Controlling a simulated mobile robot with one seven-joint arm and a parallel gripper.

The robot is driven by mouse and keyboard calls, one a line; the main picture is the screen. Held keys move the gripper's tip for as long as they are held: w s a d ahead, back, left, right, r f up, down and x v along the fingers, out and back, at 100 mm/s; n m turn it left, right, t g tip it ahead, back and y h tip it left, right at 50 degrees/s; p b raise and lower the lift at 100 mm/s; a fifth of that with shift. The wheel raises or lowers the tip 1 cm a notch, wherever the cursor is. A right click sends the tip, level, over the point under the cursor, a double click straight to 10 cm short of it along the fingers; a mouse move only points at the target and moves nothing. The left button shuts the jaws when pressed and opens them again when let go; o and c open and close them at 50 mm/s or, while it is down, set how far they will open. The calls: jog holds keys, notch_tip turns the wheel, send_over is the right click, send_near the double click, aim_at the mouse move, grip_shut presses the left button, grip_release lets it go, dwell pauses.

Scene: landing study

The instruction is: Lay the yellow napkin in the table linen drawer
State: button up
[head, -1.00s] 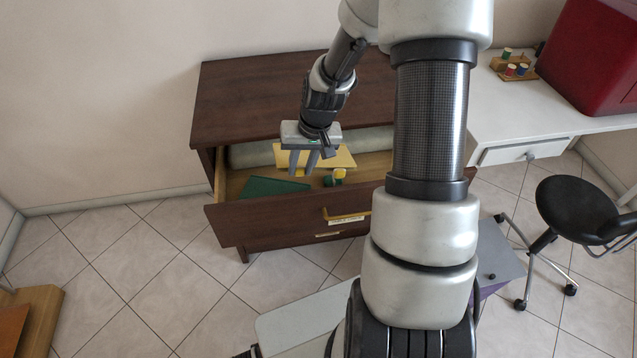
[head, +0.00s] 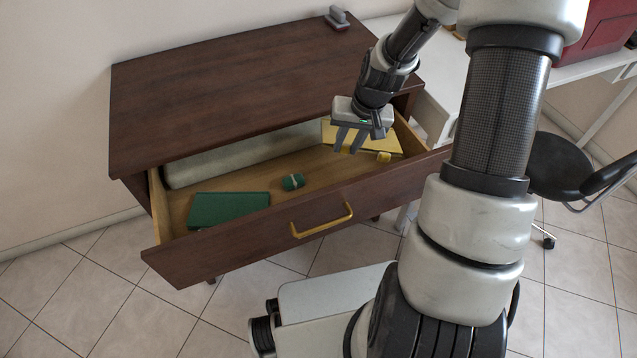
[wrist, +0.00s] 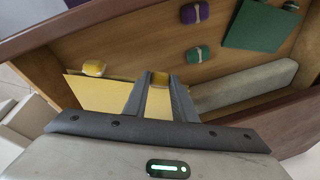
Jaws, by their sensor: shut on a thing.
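The yellow napkin (head: 345,133) is a flat folded sheet at the right end of the open table linen drawer (head: 290,232). My gripper (head: 349,146) points down over it, with its fingers shut on it. The napkin also shows in the wrist view (wrist: 105,94), beneath and between the fingers (wrist: 160,82). Part of it is hidden by the gripper. I cannot tell whether it touches the drawer floor. A small yellow roll (head: 384,156) lies just in front of it.
The drawer also holds a flat green napkin (head: 230,208), a green roll (head: 292,182), a purple roll (wrist: 194,12) and a long pale roll (head: 230,162). The cabinet top (head: 230,90) overhangs the back.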

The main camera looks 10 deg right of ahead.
jog(key=shift+d+f+b, duration=0.15)
jog(key=shift+f+b, duration=0.6)
jog(key=shift+f, duration=1.75)
jog(key=shift+d+f+b, duration=0.1)
jog(key=shift+f+b, duration=0.6)
jog(key=shift+f, duration=1.8)
jog(key=shift+f, duration=0.1)
jog(key=o, duration=1)
jog(key=p+v, duration=0.3)
jog(key=v, duration=0.9)
jog(key=shift+p, duration=0.35)
